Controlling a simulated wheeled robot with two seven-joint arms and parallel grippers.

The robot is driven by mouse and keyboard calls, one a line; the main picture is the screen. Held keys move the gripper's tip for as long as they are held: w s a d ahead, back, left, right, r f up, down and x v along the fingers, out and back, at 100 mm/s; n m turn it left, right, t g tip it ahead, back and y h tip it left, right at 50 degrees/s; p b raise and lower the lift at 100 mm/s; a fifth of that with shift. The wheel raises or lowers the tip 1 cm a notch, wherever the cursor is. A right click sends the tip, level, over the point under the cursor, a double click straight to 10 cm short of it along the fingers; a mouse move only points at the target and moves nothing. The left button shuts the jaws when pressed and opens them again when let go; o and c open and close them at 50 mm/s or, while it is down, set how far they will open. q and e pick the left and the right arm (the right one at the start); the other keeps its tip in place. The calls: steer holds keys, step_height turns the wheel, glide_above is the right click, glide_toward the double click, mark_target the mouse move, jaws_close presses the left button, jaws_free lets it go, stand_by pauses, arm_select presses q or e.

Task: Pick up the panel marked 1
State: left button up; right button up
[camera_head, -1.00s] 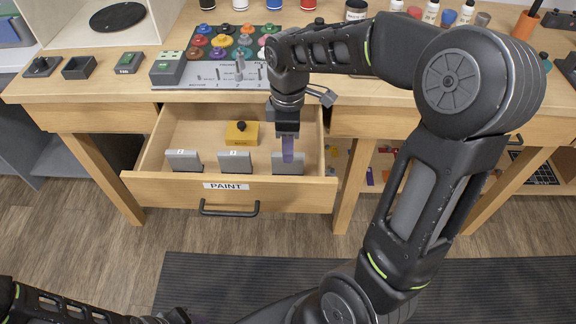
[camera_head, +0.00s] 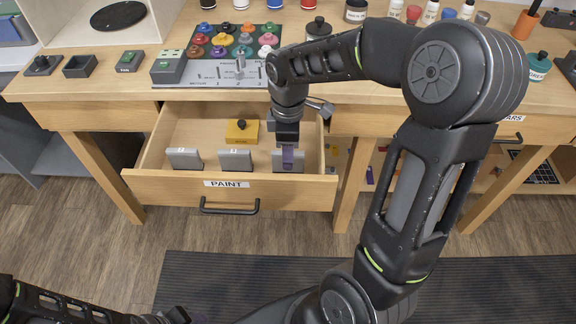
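Three grey panels stand in the open paint drawer (camera_head: 262,190): a left panel (camera_head: 184,159), a middle panel (camera_head: 235,161) and a right panel (camera_head: 300,161). The left and middle ones carry small white labels, too small to read surely. The label of the right panel is hidden behind my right gripper (camera_head: 288,164), so I cannot tell which is marked 1. My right gripper points down with its purple-tinted fingers overlapping the right panel; whether they are open or shut on it is unclear. My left gripper (camera_head: 182,317) shows only partly at the bottom edge.
A yellow block (camera_head: 242,132) with a black knob sits behind the panels in the drawer. Above, the bench (camera_head: 300,95) holds a board with coloured knobs (camera_head: 235,45), paint jars and small dark boxes. The drawer walls stand close around the panels.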

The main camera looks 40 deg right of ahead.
step_height(320, 180, down, 4)
steer(key=shift+f, duration=0.15)
stand_by(0.6)
jaws_close()
stand_by(0.5)
